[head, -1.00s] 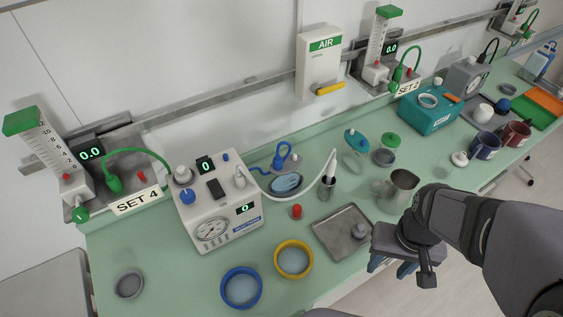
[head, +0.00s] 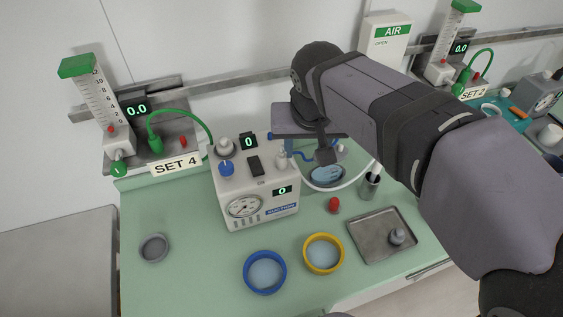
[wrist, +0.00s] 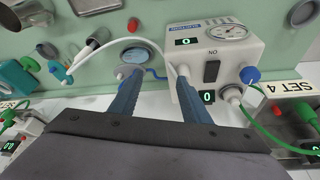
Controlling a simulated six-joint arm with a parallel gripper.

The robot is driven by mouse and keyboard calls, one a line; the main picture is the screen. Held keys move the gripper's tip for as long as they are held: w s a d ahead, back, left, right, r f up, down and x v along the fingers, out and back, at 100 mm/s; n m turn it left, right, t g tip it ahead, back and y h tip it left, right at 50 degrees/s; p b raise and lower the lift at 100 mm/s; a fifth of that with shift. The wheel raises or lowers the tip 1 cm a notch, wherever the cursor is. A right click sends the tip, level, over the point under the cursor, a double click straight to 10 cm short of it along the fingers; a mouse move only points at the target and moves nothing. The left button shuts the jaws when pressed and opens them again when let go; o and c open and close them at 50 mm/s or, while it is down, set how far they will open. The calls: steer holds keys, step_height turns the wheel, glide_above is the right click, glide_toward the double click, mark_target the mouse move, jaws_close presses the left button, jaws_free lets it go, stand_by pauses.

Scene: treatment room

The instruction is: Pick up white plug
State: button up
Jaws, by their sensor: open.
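I cannot tell for sure which thing is the white plug. A second white fitting (head: 282,161) joins the hose at the unit's right side. My gripper (wrist: 158,73) is open, with its two blue fingers apart and nothing held. In the wrist view its right finger overlaps the edge of the suction unit (wrist: 212,50). In the head view my wrist hides part of the unit's back right.
The bench holds a blue-rimmed dish (head: 265,287), a yellow-rimmed dish (head: 323,268), a red stopper (head: 334,205) and a metal tray (head: 365,250) with a grey piece. A white hose (head: 352,183) arcs beside the unit. The front left bench is mostly clear.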

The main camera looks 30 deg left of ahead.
mark_target(282, 155)
steer(key=s+a+r, duration=0.2)
steer(key=a, duration=0.3)
steer(key=shift+n+y, duration=0.3)
steer(key=shift+d+p+x, duration=0.2)
steer(key=shift+p+x, duration=0.5)
steer(key=shift+x, duration=1.1)
steer(key=shift+d+p+x, duration=0.25)
steer(key=shift+p+x, duration=0.45)
steer(key=shift+x, duration=1.1)
steer(key=shift+f, duration=0.1)
jaws_close()
